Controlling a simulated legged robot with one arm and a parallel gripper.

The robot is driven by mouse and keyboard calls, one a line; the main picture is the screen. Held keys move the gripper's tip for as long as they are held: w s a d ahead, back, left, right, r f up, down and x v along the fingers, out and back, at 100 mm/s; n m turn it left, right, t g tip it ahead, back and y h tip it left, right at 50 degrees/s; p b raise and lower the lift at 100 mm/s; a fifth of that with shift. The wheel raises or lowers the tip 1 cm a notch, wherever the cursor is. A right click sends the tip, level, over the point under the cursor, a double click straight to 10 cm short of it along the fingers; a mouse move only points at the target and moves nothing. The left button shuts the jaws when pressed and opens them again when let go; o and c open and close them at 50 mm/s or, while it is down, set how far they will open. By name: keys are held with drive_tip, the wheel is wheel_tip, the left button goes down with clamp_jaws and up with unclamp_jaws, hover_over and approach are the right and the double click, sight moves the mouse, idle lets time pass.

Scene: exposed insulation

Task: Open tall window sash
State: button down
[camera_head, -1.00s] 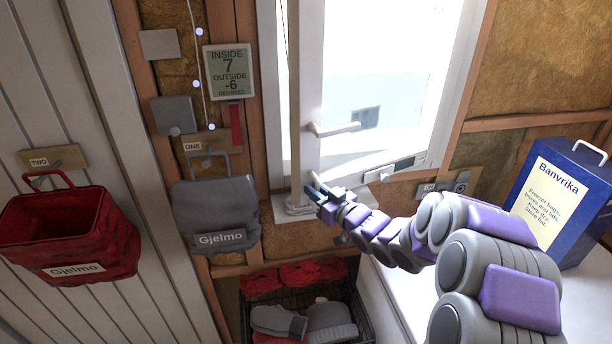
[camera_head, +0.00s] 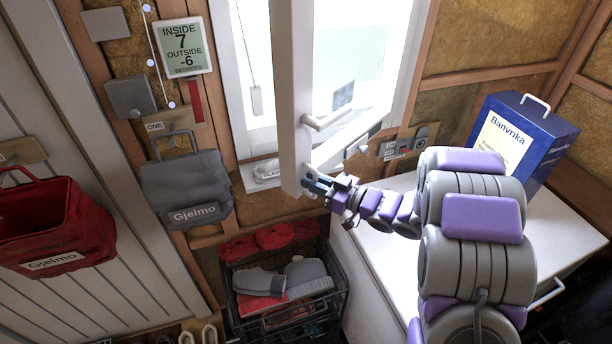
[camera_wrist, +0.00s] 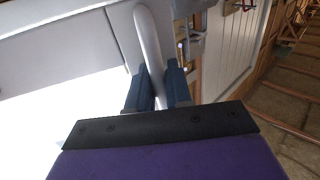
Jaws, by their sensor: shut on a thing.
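The tall white window sash (camera_head: 293,90) stands swung out from its frame into the room, its lower corner past the sill. A white lever handle (camera_head: 328,117) sits partway up it. My gripper (camera_head: 316,184) is at the sash's lower end, below that lever. In the wrist view my gripper (camera_wrist: 157,90) has its two blue fingers on either side of a white rounded bar (camera_wrist: 148,40) beside the sash frame (camera_wrist: 70,50), shut on it. The head view does not show clearly how this bar joins the sash.
A grey bag (camera_head: 187,185) hangs left of the window, a red bag (camera_head: 45,225) farther left. A black crate (camera_head: 330,310) with shoes stands below. A white cabinet (camera_head: 390,258) bears a blue box (camera_head: 545,145) at right. A display (camera_head: 184,47) hangs by the window.

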drive_tip(key=shift+w+r, duration=0.2)
drive_tip(key=shift+r, duration=0.05)
drive_tip(key=c, duration=1.4)
unclamp_jaws()
drive_tip(key=shift+c, duration=0.2)
drive_tip(key=shift+o, duration=1)
drive_tip(key=shift+d+f, duration=0.15)
drive_tip(key=shift+d, duration=0.05)
drive_tip(key=shift+s, duration=0.1)
drive_tip(key=shift+d, duration=0.1)
drive_tip(key=v, duration=1.7)
drive_tip(key=shift+s, duration=0.2)
drive_tip(key=shift+d+f, duration=0.1)
